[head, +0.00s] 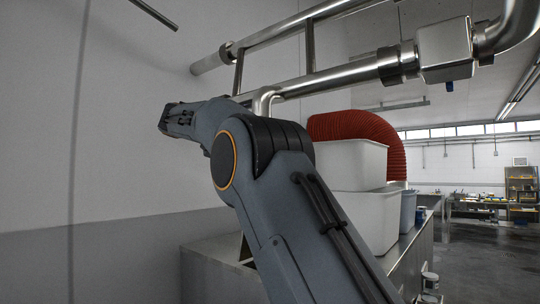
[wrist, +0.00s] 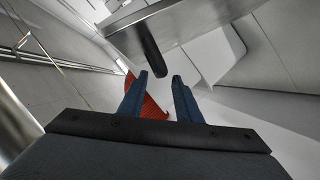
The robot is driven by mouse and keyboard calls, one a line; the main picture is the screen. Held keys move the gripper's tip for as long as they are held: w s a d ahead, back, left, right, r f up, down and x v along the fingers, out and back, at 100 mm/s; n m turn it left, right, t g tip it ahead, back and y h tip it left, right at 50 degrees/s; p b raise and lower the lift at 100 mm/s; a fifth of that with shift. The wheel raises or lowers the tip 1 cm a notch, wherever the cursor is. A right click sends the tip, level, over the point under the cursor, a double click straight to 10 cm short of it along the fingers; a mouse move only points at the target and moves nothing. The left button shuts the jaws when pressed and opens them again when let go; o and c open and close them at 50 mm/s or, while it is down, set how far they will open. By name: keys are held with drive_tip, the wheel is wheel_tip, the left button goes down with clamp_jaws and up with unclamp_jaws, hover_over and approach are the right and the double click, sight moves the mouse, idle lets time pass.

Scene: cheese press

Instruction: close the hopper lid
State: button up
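In the wrist view, my gripper (wrist: 161,78) is open, with its two dark blue fingers apart and nothing held between them. A dark rounded bar (wrist: 149,52), which looks like a handle, sticks out from a tilted grey metal panel (wrist: 185,25) just ahead of the fingertips. The bar's lower end is close to the gap between the fingers; I cannot tell whether it touches. The panel may be the hopper lid, but I cannot be sure. In the head view my arm hides the gripper, and no lid is clearly visible.
In the head view, white bins (head: 350,165) stand on a metal counter (head: 205,262), near a thick red hose (head: 365,128). Steel pipes (head: 335,82) run overhead. A plain grey wall (head: 130,120) is at left. Open floor (head: 475,262) lies at right.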

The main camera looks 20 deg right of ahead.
drive_tip(key=p+x, duration=0.1)
drive_tip(key=x, duration=0.3)
drive_tip(key=shift+r+p, duration=0.1)
drive_tip(key=shift+p, duration=0.25)
drive_tip(key=shift+x, duration=0.85)
drive_tip(key=shift+c, duration=0.4)
clamp_jaws()
